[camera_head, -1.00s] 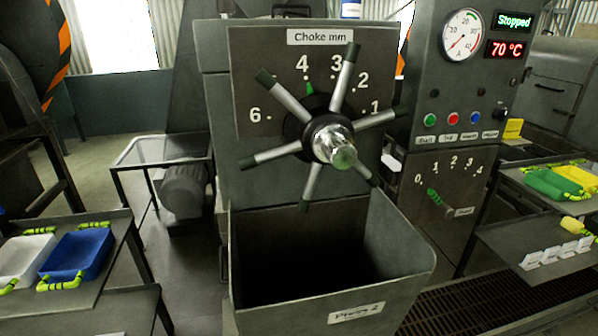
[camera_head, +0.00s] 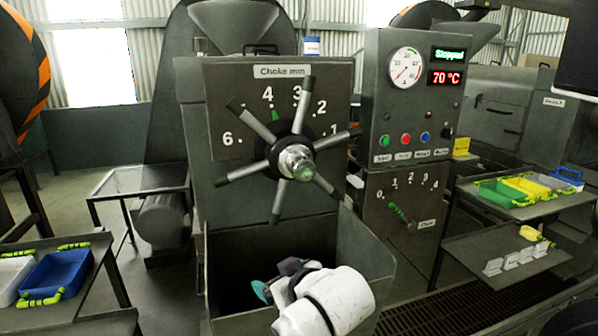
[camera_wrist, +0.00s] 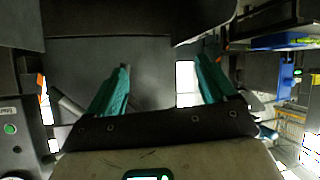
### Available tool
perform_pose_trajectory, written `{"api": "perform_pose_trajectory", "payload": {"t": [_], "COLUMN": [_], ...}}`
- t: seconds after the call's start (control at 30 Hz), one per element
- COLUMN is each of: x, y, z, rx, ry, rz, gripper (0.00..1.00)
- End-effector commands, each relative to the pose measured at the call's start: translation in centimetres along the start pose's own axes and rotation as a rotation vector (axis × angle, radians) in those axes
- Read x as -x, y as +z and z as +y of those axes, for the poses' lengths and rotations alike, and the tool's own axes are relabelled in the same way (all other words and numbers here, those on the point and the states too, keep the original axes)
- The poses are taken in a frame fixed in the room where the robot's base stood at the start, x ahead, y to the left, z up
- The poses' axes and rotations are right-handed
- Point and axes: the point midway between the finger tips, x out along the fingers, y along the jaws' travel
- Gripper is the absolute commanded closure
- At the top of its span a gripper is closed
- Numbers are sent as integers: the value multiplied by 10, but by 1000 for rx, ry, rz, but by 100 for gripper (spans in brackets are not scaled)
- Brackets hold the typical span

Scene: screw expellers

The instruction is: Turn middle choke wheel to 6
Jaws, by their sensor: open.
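The choke wheel (camera_head: 296,160) has several bare metal spokes with dark ends around a shiny hub. It stands in front of the "Choke mm" dial plate (camera_head: 230,80). The dial shows 6, 4, 3, 2 and 1; any mark between 6 and 4 is hard to read. A green pointer (camera_head: 275,116) sits just under the 4. My gripper (camera_head: 272,280) is below the wheel, over the bin, apart from the spokes. In the wrist view its two teal fingers (camera_wrist: 163,66) are spread with nothing between them.
An open grey bin (camera_head: 365,260) sits below the wheel. A control panel (camera_head: 412,100) reading "Stopped" and 70 °C stands to the right. Side racks hold a blue tray (camera_head: 60,272) at left and a green tray (camera_head: 502,194) at right.

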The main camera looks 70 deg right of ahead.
Motion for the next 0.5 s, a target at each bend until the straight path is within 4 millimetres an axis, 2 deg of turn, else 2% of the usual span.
{"api": "perform_pose_trajectory", "payload": {"t": [0.03,0.1,0.2,0.33,0.5], "x": [6,20,46,68,71], "y": [-28,-66,-108,-134,-142], "z": [19,48,86,112,120], "rx": [-31,-68,-110,-134,-141], "ry": [45,114,205,274,293], "rz": [87,208,359,466,496], "gripper": [16,16,16,16,16]}}
